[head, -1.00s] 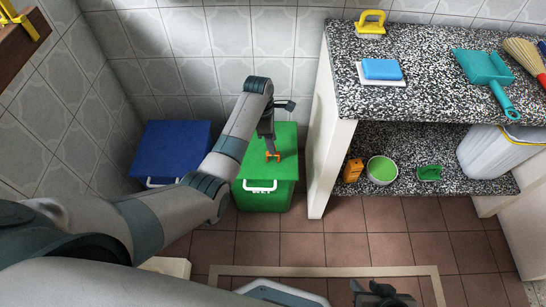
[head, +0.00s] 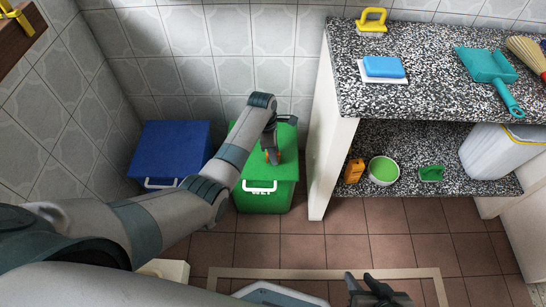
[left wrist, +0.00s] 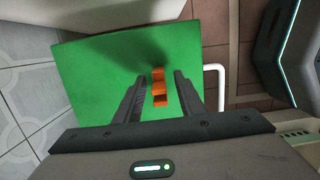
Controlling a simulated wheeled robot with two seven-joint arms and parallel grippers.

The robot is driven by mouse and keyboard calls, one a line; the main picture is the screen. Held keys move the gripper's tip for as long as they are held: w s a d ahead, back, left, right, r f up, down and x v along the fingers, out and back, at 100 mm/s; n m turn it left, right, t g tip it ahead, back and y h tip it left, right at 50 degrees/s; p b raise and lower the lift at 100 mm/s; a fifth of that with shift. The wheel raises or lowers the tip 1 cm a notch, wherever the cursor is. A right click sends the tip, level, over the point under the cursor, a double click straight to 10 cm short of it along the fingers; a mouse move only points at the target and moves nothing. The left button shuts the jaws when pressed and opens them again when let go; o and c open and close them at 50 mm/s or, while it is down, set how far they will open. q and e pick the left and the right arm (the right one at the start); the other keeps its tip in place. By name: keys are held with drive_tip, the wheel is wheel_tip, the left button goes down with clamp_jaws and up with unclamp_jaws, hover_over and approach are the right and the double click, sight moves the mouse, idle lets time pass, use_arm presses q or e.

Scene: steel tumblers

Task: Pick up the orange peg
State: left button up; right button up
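The orange peg (left wrist: 158,87) stands on the green lid of the bin marked "WET" (head: 264,202). In the head view only a small bit of the peg (head: 268,156) shows beside my left gripper (head: 272,153). In the left wrist view my left gripper (left wrist: 158,95) is open. My right gripper (head: 362,284) is at the bottom of the head view, fingers apart and empty.
A closed blue bin (head: 172,150) stands left of the green one. A speckled counter (head: 430,95) with a lower shelf is to the right. The shelf holds an orange box (head: 353,171) and a green-filled bowl (head: 383,170). The green bin's white handle (left wrist: 217,88) sticks out.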

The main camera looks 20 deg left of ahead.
use_arm(q)
drive_tip(key=shift+f, duration=0.4)
use_arm(e)
drive_tip(key=shift+a+r, duration=0.1)
drive_tip(key=shift+a, duration=0.15)
use_arm(q)
clamp_jaws()
use_arm(e)
drive_tip(key=shift+w+d, duration=0.1)
drive_tip(key=shift+w, duration=0.2)
drive_tip(key=shift+r, duration=0.1)
